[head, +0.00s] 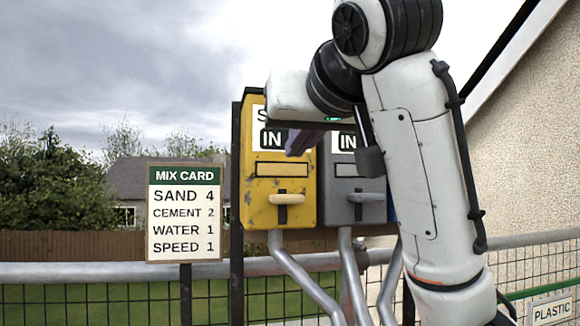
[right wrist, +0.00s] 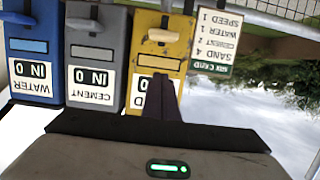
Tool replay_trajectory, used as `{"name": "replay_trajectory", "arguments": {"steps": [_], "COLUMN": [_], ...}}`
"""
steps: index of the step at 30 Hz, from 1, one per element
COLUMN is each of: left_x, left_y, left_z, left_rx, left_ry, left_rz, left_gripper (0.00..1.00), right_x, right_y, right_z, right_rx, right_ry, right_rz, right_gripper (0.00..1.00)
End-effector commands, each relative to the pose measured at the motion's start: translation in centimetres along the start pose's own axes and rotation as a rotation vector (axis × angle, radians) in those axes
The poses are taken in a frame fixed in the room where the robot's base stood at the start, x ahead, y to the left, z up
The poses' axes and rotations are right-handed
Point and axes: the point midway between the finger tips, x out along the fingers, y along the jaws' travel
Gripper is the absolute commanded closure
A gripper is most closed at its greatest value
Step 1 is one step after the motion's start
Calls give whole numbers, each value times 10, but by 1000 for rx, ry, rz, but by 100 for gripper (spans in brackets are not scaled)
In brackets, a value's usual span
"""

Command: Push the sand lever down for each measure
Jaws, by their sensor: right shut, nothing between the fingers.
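The yellow sand dispenser (head: 260,190) hangs at the centre of the head view, its name plate partly hidden by my right arm. Its pale lever (head: 286,199) sticks out low on the front; it also shows in the right wrist view (right wrist: 163,35). My right gripper (head: 303,142) is shut and empty, its dark fingers in front of the upper part of the dispenser, above the lever. In the right wrist view the fingers (right wrist: 160,98) cover part of the sand label and its count. I cannot tell if they touch the front. My left gripper is out of view.
A grey cement dispenser (right wrist: 95,52) and a blue water dispenser (right wrist: 33,52) stand beside the yellow one, both reading IN 0. The mix card (head: 185,212) lists sand 4, cement 2, water 1, speed 1. A metal rail (head: 100,272) and pipes run below.

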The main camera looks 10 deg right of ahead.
Motion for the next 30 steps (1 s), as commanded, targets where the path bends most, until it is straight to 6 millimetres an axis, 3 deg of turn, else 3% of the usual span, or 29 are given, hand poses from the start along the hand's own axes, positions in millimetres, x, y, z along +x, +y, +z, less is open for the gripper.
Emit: {"name": "replay_trajectory", "arguments": {"steps": [1, 9, 16, 30], "left_x": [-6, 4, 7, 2], "left_y": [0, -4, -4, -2], "left_z": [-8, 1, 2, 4], "left_rx": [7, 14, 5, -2], "left_ry": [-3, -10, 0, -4], "left_rz": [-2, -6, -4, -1], "left_gripper": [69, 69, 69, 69], "right_x": [6, 60, 65, 66], "right_y": [-1, 2, 2, 1], "right_z": [-3, 8, 36, 41], "right_rx": [3, 1, 2, 2], "right_ry": [-8, -5, -2, -3], "right_rz": [-3, 4, 4, 2], "right_gripper": [100, 100, 100, 100]}}
